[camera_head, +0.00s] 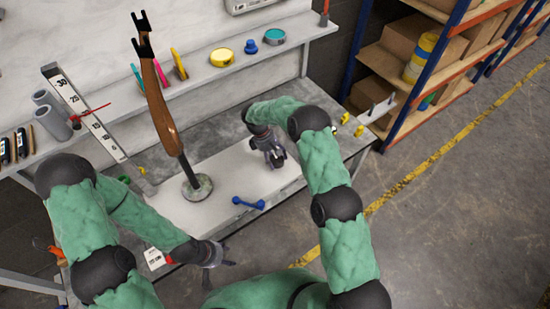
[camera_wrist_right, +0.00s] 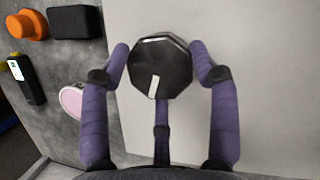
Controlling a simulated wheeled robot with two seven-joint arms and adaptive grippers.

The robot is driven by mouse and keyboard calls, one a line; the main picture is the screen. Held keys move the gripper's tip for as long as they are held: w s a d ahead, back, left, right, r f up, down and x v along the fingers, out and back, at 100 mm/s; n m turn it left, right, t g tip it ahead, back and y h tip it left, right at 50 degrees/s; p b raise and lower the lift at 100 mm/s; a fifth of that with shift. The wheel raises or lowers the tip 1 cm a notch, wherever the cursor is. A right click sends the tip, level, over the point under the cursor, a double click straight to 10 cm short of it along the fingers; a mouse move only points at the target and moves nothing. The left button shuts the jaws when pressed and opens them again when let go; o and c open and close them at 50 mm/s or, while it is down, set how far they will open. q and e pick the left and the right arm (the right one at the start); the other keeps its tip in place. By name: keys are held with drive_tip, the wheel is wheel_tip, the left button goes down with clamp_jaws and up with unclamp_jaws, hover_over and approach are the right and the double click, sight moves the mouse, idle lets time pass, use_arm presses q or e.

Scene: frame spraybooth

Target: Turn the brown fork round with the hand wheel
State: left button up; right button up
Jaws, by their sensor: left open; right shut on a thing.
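The brown fork (camera_head: 161,115) stands upright, slightly tilted in the picture, with its two black tips at the top. A dark rod below it meets a round speckled base (camera_head: 197,187) on the bench. The hand wheel (camera_wrist_right: 160,66) is a black faceted knob with a white mark in the right wrist view. My right gripper (camera_wrist_right: 161,60) is shut on it, its purple fingers at both sides. In the head view my right gripper (camera_head: 277,158) mostly hides the wheel. My left gripper (camera_head: 228,256) is open and empty, low in front of the bench, apart from the fork.
A blue handle-like piece (camera_head: 248,203) lies at the bench's front edge. A scale (camera_head: 95,122) with a red pointer stands left of the fork. Behind, a shelf holds a yellow tin (camera_head: 221,57) and a teal tin (camera_head: 274,37). A rack (camera_head: 400,85) stands right; floor there is free.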

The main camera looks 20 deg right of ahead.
drive_tip(key=m, duration=0.2)
drive_tip(key=m+g+y+b, duration=0.1)
drive_tip(key=m, duration=0.1)
drive_tip(key=shift+s+d+f, duration=0.15)
drive_tip(key=shift+d+f, duration=0.05)
drive_tip(key=m+y, duration=0.1)
drive_tip(key=m, duration=0.2)
drive_tip(key=shift+m+g+y, duration=0.3)
drive_tip(key=shift+g, duration=0.1)
drive_tip(key=m, duration=0.2)
drive_tip(key=m+y, duration=0.1)
drive_tip(key=m, duration=0.1)
drive_tip(key=shift+s+d+y, duration=0.1)
drive_tip(key=shift+s+y, duration=0.05)
drive_tip(key=shift+y, duration=0.15)
drive_tip(key=shift+m+y, duration=0.5)
drive_tip(key=shift+m, duration=1.1)
drive_tip(key=shift+s+f+p, duration=0.1)
drive_tip(key=shift+p, duration=0.2)
drive_tip(key=o, duration=1.1)
drive_tip(key=shift+r, duration=0.2)
drive_tip(key=shift+w+r, duration=0.1)
drive_tip(key=shift+w, duration=0.15)
